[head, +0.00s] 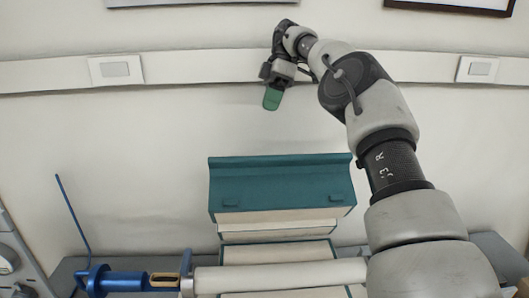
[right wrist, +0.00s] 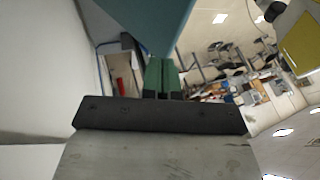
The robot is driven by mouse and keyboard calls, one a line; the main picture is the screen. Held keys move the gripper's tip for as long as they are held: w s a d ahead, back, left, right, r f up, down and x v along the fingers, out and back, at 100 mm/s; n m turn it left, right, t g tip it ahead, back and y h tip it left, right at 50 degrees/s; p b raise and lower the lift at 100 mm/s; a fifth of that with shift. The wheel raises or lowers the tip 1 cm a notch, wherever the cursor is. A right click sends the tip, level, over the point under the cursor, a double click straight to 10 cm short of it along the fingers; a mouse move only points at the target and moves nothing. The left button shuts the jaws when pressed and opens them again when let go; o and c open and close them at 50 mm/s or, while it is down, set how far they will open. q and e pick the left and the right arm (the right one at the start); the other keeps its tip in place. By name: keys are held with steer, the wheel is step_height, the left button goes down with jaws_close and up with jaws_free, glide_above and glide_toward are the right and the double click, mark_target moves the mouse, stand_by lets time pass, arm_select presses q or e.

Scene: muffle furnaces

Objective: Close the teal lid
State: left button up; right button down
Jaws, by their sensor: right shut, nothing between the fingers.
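The teal lid (head: 280,180) is raised at the centre of the head view, near the wall, above a cream and teal box (head: 278,252). Its lower edge shows two small teal tabs and a cream inner side. My right gripper (head: 272,98) is above and behind the lid, pointing down, with its green fingers together and empty. It is apart from the lid in the picture. In the right wrist view the shut green fingers (right wrist: 162,78) point towards a teal surface (right wrist: 140,15), likely the lid. My left gripper is not in view.
A blue fixture (head: 120,281) with a thin upright blue rod (head: 73,215) stands at the lower left. A pale cylinder (head: 280,276) crosses in front of the box. Wall trunking with sockets (head: 117,69) runs behind. The wall area left of the lid is clear.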

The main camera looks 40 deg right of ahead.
mark_target(260, 156)
steer(key=s+a+f, duration=0.1)
steer(key=f, duration=0.1)
steer(key=s+a+f, duration=0.1)
steer(key=a+f, duration=0.1)
steer(key=s+a+f, duration=0.1)
steer(key=a+f, duration=0.1)
steer(key=f, duration=0.1)
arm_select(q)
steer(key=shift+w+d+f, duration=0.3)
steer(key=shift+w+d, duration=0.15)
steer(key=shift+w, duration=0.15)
arm_select(e)
steer(key=shift+a+f, duration=0.2)
steer(key=shift+f, duration=0.05)
steer(key=shift+s, duration=0.1)
